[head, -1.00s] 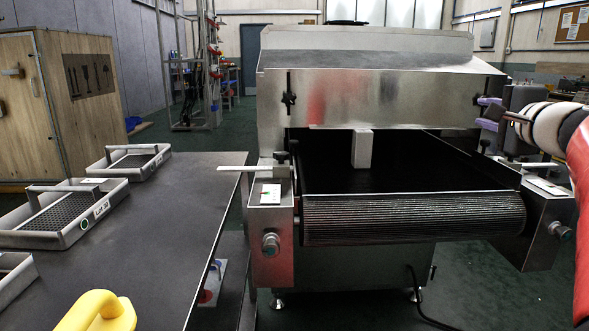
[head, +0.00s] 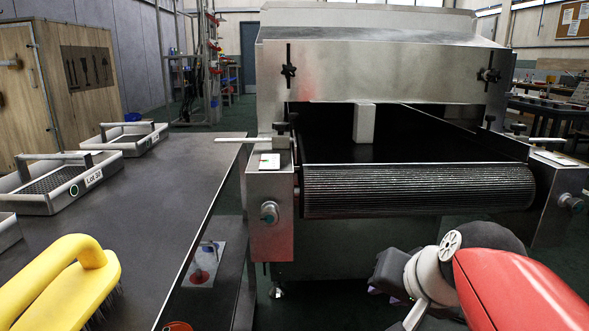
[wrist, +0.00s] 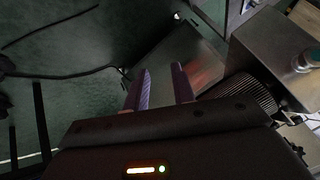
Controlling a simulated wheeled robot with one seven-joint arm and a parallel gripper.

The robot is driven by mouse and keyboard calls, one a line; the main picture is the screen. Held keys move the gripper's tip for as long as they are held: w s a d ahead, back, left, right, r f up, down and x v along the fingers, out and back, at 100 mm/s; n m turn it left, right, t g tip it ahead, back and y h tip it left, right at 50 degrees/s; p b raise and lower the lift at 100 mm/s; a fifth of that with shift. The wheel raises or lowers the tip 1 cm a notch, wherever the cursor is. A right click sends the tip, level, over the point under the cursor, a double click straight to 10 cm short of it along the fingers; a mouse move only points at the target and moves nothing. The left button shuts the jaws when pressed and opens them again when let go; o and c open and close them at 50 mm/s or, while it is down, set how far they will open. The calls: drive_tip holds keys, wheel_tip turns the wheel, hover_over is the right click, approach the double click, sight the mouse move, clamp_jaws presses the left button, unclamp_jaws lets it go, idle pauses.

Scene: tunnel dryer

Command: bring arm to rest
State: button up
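My gripper (head: 385,293) hangs low at the right of the head view, in front of the dryer, with my red and white arm behind it. In the wrist view its two purple fingers (wrist: 163,86) stand apart with nothing between them, so it is open and empty. The fingers point toward the dryer's metal lower body and the green floor. In the head view only part of the fingers shows, below the dark gripper body.
The tunnel dryer (head: 390,75) has a belt end (head: 415,190) facing me. The dark table (head: 150,215) at left bears trays, one labelled (head: 70,190), and a yellow-handled brush (head: 65,280). A dark cable (wrist: 60,74) lies on the floor. Open floor shows right of the dryer.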

drive_tip(key=s+f+n+g+h+b, duration=0.2)
drive_tip(key=s+f+n, duration=0.2)
drive_tip(key=s+f, duration=0.6)
wheel_tip(320, 180, up, 12)
drive_tip(key=p, duration=1.3)
drive_tip(key=shift+w+d+n, duration=0.15)
drive_tip(key=shift+d+n, duration=0.15)
idle(1.0)
